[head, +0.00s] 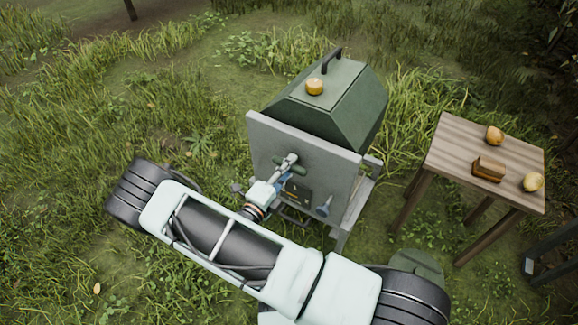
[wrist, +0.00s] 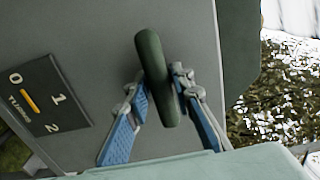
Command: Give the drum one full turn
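The dark green faceted drum (head: 345,95) sits behind an upright grey panel (head: 262,138), with a black handle (head: 331,60) on its upper side. A dark green crank grip (head: 290,166) shows on the panel's front; the wrist view shows it as a thick rounded bar (wrist: 153,60). My gripper (head: 282,181) is at this grip. In the wrist view, the blue-padded fingers of my gripper (wrist: 160,92) lie on either side of the bar and appear closed on it. The crank's pivot is not clear.
A dark plate (wrist: 48,95) marked 0, 1 and 2 has an orange pointer near 0. An orange fruit (head: 314,87) lies on the drum. A wooden table (head: 460,145) at right holds two yellow-orange fruits and a brown block (head: 488,169). Grass surrounds the stand.

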